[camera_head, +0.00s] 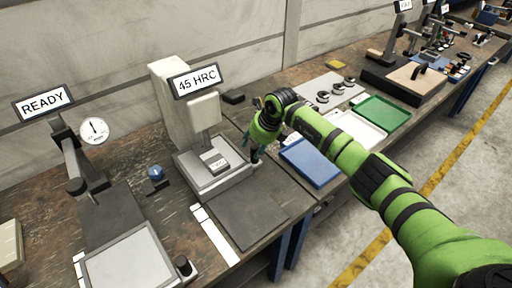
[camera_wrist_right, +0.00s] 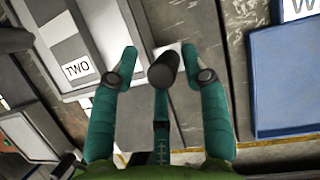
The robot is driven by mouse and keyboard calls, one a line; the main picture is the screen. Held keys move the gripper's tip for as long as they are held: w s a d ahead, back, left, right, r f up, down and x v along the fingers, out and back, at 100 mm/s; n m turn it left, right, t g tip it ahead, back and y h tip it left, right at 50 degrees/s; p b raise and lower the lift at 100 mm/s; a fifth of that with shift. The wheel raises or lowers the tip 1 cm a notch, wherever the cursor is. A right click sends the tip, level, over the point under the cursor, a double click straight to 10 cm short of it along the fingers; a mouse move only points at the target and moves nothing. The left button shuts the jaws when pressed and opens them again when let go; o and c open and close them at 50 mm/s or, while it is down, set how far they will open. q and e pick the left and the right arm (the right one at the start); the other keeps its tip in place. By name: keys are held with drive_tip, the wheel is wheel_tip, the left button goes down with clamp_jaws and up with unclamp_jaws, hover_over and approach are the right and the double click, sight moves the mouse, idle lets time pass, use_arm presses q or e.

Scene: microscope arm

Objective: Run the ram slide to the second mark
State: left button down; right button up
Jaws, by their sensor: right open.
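My right gripper (camera_head: 254,155) is low beside the right edge of the grey tester (camera_head: 172,95) that carries the 45 HRC sign. A gap shows between the knob and the left fingertip; whether the right one touches cannot be told. My left gripper is not in view.
A block marked TWO (camera_wrist_right: 76,68) sits on the tester's base. A blue tray (camera_head: 311,162) lies right of my gripper, with white and green (camera_head: 383,112) trays beyond. A gauge stand with a READY sign (camera_head: 43,103) is left. A dark mat (camera_head: 245,215) lies clear in front.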

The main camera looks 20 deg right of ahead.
drive_tip(key=shift+w, duration=0.2)
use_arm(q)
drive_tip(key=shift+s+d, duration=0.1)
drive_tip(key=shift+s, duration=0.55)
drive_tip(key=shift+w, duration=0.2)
use_arm(e)
drive_tip(key=shift+s+f, duration=0.1)
drive_tip(key=shift+s, duration=0.05)
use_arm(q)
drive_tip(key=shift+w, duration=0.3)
use_arm(e)
drive_tip(key=v, duration=1.2)
